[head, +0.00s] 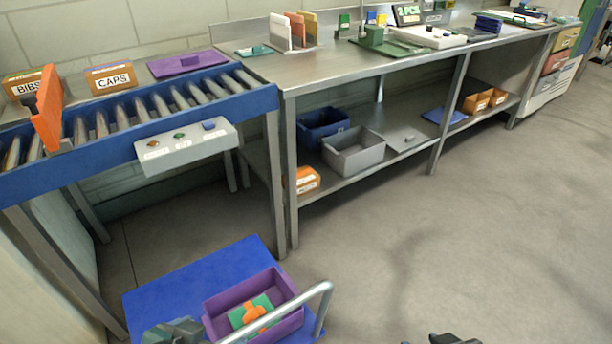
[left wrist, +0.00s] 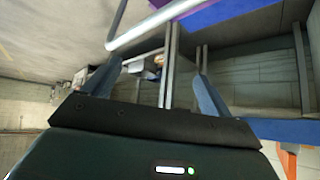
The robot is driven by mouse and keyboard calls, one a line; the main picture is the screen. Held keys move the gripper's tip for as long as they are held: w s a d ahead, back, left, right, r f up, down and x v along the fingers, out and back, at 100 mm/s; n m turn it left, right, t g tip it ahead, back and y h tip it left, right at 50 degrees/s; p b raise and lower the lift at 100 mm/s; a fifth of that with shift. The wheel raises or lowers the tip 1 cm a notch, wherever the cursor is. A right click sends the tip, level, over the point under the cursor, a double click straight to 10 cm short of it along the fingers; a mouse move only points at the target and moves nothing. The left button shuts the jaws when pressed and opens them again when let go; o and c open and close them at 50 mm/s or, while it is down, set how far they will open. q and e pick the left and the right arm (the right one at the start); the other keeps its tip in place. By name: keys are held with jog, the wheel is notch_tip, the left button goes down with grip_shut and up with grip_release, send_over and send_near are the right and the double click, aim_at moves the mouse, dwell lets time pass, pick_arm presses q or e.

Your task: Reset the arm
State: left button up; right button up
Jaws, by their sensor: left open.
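My left gripper (head: 173,332) shows at the bottom of the head view, over the front left of the blue cart and beside the purple tote (head: 293,318). In the left wrist view its two fingers (left wrist: 157,82) are spread apart, with nothing visible between them. The tote holds a green and orange item (head: 250,311). A dark part at the bottom edge right of centre may belong to my right arm; its jaws cannot be made out.
The blue cart (head: 200,275) has a grey handle (head: 318,300), which also crosses the left wrist view (left wrist: 150,24). A roller conveyor (head: 135,140) with a grey button box (head: 187,147) stands behind. A steel workbench (head: 350,70) runs rightward. The floor at right (head: 450,220) is open.

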pick_arm(q)
jog(key=w+d+f+m+t+h+b, duration=0.25)
jog(key=d+f+t+h+b, duration=0.65)
jog(key=b, duration=1.4)
pick_arm(e)
jog(key=w+a+f+n+t+y, duration=0.2)
jog(key=a+f+n+t+y, duration=0.1)
jog(key=a+f+t+y, duration=0.6)
pick_arm(q)
jog(key=s+a+r+n+g+y+p, duration=0.1)
jog(key=r+p, duration=0.5)
jog(key=p, duration=1.3)
jog(key=s+a+r+n+g+y+p, duration=0.1)
jog(key=a+r+g+y+p, duration=0.3)
jog(key=p, duration=1.5)
jog(key=shift+s+a+r+n+g+y+p, duration=0.3)
jog(key=shift+s+a+r+n+g+y, duration=0.1)
jog(key=shift+r+g+y, duration=0.65)
pick_arm(e)
jog(key=s+d+r+m+g+h, duration=0.1)
jog(key=d+r+g+h, duration=0.1)
jog(key=r, duration=0.4)
jog(key=s+d+r+m+g+h, duration=0.1)
jog(key=d+r+m+g+h, duration=0.1)
jog(key=d+r+g+h, duration=0.1)
notch_tip(320, 180, up, 3)
jog(key=shift+s+d+f+g+h, duration=0.15)
jog(key=shift+d+g+h, duration=0.2)
jog(key=shift+g+h, duration=0.65)
